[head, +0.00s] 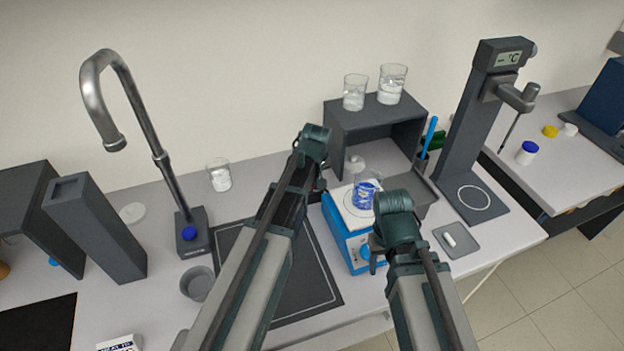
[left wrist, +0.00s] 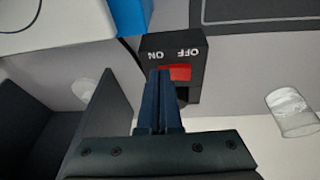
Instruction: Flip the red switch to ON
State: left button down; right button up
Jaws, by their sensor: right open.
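The red switch (left wrist: 176,73) is a rocker on a black box (left wrist: 195,50) with white ON and OFF labels, upside down in the left wrist view. OFF is on the right and ON on the left. My left gripper (left wrist: 160,76) has its two blue fingers together, with the tips over the rocker's ON-side end. I cannot tell whether they touch it. The fingers hide part of the rocker. In the head view my left arm mostly hides the box. My right gripper (head: 374,248) is open and empty, beside the blue hotplate's front.
The blue hotplate (head: 341,236) bears a beaker of blue liquid (head: 364,196). A dark shelf (head: 371,127) with two beakers on top stands behind it. A faucet (head: 165,165) and another beaker (head: 219,176) are to the left. A dark mat (head: 316,283) lies in front.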

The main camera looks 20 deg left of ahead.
pick_arm(q)
jog(key=shift+w+d+f+y, duration=0.15)
jog(key=shift+f+y, duration=0.05)
jog(key=shift+y, duration=0.1)
pick_arm(e)
jog(key=shift+f, duration=0.2)
pick_arm(q)
jog(key=shift+r, duration=0.1)
pick_arm(e)
jog(key=shift+r, duration=0.1)
pick_arm(q)
jog(key=shift+s+a+r+p, duration=0.15)
jog(key=shift+s+a+p, duration=0.15)
jog(key=shift+s+a, duration=0.3)
pick_arm(e)
jog(key=shift+r, duration=0.15)
pick_arm(q)
jog(key=shift+w+a+r, duration=0.1)
jog(key=shift+w, duration=0.05)
pick_arm(e)
jog(key=shift+r, duration=0.1)
